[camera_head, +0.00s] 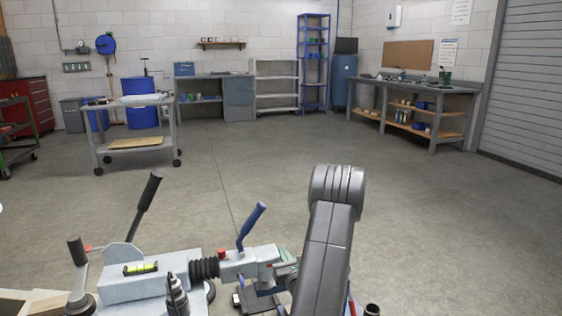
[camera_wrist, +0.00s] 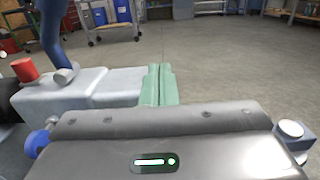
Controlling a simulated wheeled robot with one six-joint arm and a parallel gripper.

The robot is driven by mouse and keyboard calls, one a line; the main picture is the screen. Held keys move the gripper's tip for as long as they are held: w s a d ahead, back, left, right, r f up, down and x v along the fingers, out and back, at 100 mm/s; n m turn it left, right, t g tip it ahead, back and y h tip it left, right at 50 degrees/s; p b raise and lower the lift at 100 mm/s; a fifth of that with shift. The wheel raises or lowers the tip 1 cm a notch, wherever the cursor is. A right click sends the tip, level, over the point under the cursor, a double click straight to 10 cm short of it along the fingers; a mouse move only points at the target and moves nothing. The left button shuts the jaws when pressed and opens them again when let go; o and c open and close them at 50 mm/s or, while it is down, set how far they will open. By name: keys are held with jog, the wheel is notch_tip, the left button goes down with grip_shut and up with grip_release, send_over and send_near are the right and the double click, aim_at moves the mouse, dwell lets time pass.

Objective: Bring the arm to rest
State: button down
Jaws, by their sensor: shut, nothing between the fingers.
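My gripper (camera_wrist: 161,84) shows in the wrist view with its two green fingers side by side, shut and empty. In the head view my dark arm rises at the lower middle, and a bit of the green fingers (camera_head: 283,251) shows left of it; the rest of the gripper is mostly hidden. The fingers appear close to the pale coupling head (camera_head: 250,262) of the trailer frame; I cannot tell whether they touch it. In the wrist view the coupling head (camera_wrist: 95,88) lies just left of the fingers, with a blue lever (camera_wrist: 52,28) and a red cap (camera_wrist: 25,70).
The trailer drawbar carries black bellows (camera_head: 204,269), a tall black-gripped lever (camera_head: 146,205) and a yellow-green level (camera_head: 140,268). A wheeled cart (camera_head: 136,142) stands at the back left and a workbench (camera_head: 415,103) at the back right. The floor between is clear.

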jog(key=p+v, duration=0.1)
jog(key=v, duration=0.4)
jog(key=shift+s+d, duration=0.1)
jog(key=shift+s, duration=0.3)
jog(key=shift+f, duration=0.1)
